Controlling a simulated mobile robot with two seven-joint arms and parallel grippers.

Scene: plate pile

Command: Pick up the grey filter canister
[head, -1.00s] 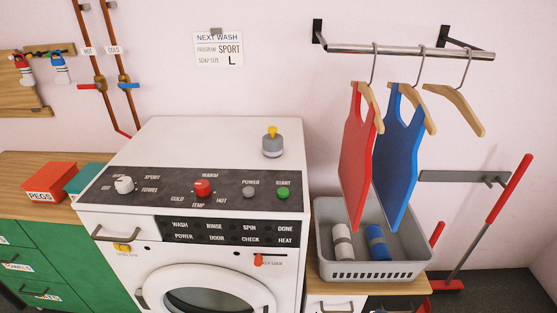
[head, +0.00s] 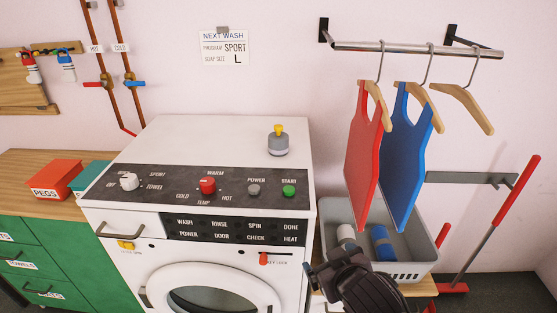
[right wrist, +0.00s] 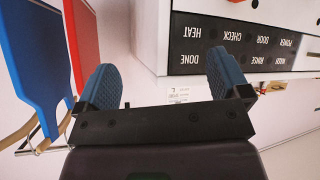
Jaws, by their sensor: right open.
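The grey filter canister (head: 278,144), with a yellow knob on top, stands upright on the back right of the white washing machine's top (head: 190,138). My right gripper (right wrist: 165,88) is open and empty, with its blue-grey pads apart in the right wrist view. In the head view my right gripper and wrist (head: 330,270) are at the machine's front right, in front of the grey basket. They are well below and nearer than the canister. The canister cannot be made out in the right wrist view. My left gripper is not in view.
The grey basket (head: 425,257) holds rolled white and blue cloths, partly hidden by my arm. Red (head: 364,140) and blue (head: 404,155) garments hang above it, right of the machine. The red PEGS box (head: 55,180) stands on the left counter. The machine top is clear around the canister.

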